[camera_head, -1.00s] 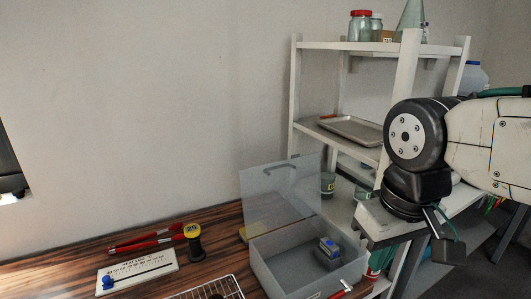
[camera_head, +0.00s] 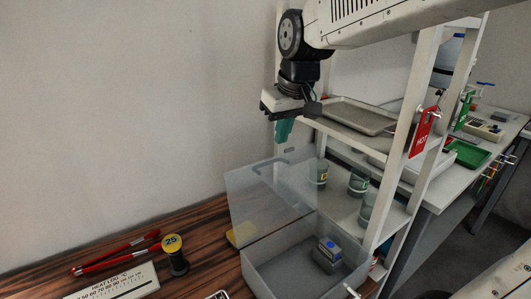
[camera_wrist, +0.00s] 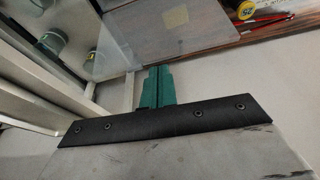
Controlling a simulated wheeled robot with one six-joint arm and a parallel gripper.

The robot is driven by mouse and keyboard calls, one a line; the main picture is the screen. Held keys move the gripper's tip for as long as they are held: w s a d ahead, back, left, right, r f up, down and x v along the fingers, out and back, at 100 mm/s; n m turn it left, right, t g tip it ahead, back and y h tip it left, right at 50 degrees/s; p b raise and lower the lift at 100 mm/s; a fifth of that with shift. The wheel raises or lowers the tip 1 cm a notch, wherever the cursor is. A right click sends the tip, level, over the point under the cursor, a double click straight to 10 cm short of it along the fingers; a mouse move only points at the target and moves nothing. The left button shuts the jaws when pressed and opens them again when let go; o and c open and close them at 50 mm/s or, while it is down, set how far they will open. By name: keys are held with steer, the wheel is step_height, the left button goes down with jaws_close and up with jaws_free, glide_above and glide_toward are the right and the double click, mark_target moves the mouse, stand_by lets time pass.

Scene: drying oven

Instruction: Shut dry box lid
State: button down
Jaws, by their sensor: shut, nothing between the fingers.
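The dry box (camera_head: 280,272) is a clear plastic box on the wooden bench, with its translucent lid (camera_head: 262,205) standing open and upright at the back edge. A small grey block with a blue top (camera_head: 328,254) lies inside the box. My gripper (camera_head: 283,131) is shut and empty, pointing down above and behind the lid, apart from it. In the wrist view the green fingertips of my gripper (camera_wrist: 157,72) are together, and a translucent panel (camera_wrist: 120,48) shows to their left.
A white shelf rack (camera_head: 405,115) stands right of the box, with a metal tray (camera_head: 358,115) close beside my gripper and several beakers lower down. A yellow-topped spool (camera_head: 175,258) and red-handled tool (camera_head: 115,252) lie left. The wall is close behind.

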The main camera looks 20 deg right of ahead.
steer(key=w, duration=0.9)
step_height(320, 180, down, 10)
steer(key=shift+s+a+t, duration=0.15)
steer(key=shift+a+t, duration=0.05)
steer(key=shift+t, duration=0.1)
steer(key=shift+a+r+n, duration=0.1)
steer(key=shift+n, duration=0.2)
